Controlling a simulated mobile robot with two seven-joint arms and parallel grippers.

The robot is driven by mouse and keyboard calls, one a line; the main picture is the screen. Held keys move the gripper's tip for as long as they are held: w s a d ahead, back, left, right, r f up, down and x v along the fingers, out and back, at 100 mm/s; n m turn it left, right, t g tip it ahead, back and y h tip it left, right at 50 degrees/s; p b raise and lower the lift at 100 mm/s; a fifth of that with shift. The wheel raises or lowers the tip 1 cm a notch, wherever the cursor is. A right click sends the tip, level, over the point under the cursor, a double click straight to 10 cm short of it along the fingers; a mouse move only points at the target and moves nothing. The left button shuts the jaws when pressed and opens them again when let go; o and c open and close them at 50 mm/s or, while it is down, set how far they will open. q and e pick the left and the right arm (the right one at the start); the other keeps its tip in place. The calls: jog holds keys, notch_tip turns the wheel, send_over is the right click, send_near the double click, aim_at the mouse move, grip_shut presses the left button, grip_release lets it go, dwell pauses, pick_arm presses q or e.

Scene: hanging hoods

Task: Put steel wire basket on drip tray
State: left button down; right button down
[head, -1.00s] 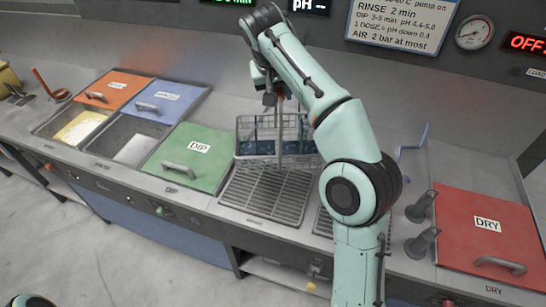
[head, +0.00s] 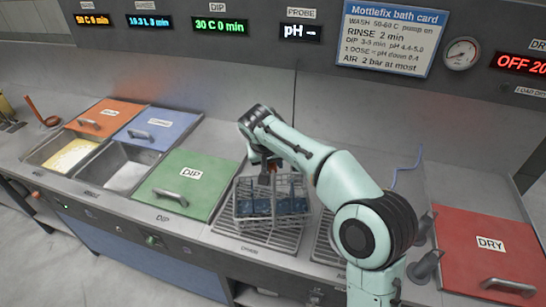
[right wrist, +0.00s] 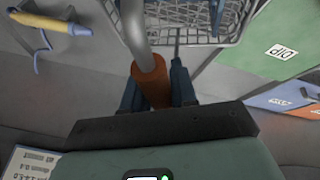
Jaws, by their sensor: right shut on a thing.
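The steel wire basket (head: 246,208) holds blue pieces and has a tall handle with an orange-brown grip (head: 271,168). My right gripper (head: 266,163) is shut on this grip. In the right wrist view the grip (right wrist: 150,78) sits between the fingers, and part of the basket (right wrist: 190,22) shows beyond it. The basket looks upright over the slatted drip tray (head: 258,242) and covers much of it. I cannot tell whether its bottom touches the slats. My left gripper is not in view.
The closed green DIP lid (head: 190,183) lies left of the drip tray. A second slatted tray (head: 325,243) is on its right, partly behind my arm. A red DRY lid (head: 485,248) is further right.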

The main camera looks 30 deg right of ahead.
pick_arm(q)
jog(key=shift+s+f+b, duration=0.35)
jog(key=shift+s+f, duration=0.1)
pick_arm(e)
jog(key=shift+f, duration=1.9)
jog(key=c, duration=1.3)
grip_release()
jog(key=shift+f, duration=0.3)
jog(key=o, duration=0.4)
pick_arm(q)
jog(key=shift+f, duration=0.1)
pick_arm(e)
jog(key=shift+s+r, duration=0.1)
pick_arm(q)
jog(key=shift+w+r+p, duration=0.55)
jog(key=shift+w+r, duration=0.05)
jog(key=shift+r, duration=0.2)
pick_arm(e)
jog(key=v, duration=1.2)
jog(key=shift+r, duration=0.1)
